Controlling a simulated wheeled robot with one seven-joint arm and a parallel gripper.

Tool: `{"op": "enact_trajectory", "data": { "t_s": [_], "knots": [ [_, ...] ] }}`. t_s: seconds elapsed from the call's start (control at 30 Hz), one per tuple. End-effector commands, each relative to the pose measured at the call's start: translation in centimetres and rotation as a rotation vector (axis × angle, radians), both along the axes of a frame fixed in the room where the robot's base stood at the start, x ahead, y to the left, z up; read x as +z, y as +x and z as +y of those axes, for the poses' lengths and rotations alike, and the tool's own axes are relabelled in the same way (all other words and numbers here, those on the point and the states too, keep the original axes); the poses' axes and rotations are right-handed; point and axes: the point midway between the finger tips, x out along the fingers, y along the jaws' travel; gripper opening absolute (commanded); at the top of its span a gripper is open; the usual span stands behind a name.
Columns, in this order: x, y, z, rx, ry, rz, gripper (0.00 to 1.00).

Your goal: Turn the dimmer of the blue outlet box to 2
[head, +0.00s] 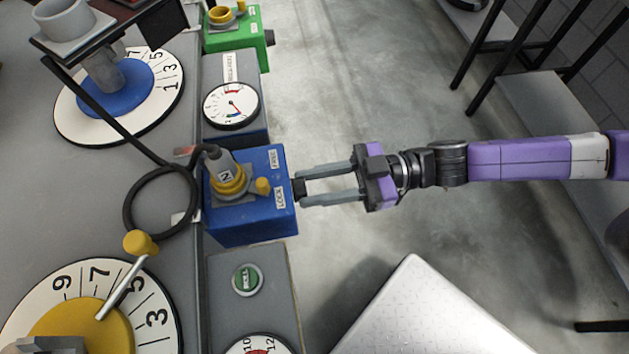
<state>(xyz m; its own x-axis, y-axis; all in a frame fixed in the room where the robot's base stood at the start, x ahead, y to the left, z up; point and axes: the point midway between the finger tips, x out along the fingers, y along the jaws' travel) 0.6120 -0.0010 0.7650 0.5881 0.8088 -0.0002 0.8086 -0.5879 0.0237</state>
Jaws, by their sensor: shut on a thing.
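The blue outlet box (251,215) stands at the edge of the grey bench, left of the picture's middle. On its top are a yellow ring with a grey plug (229,178), a small yellow lever and labels reading "LOCK" and "FREE". A small black dimmer knob (299,188) sticks out of its right side. My gripper (302,188) reaches in from the right and is shut on this knob, one finger on each side. The number the dimmer stands at cannot be read from here.
A green outlet box (236,42) and a round gauge (231,105) stand further back. A grey box with a green button (247,280) stands in front. A black cable (131,198) loops from the plug. Dials with numbers lie at left. A pale metal plate (425,318) is at lower right.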

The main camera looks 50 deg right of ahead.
Motion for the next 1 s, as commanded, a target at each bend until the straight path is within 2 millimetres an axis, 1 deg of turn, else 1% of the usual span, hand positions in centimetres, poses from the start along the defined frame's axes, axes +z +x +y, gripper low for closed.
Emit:
{"op": "enact_trajectory", "data": {
  "t_s": [0.17,0.37,0.7,1.0],
  "knots": [
    [0.31,0.00,0.03,0.000,-0.043,-0.059,0.00],
    [0.45,0.04,0.02,-0.001,-0.127,-0.178,0.00],
    [0.27,0.06,0.01,0.000,-0.281,-0.390,0.00],
    [0.11,0.04,-0.01,0.001,-0.369,-0.509,0.00]
  ]
}}
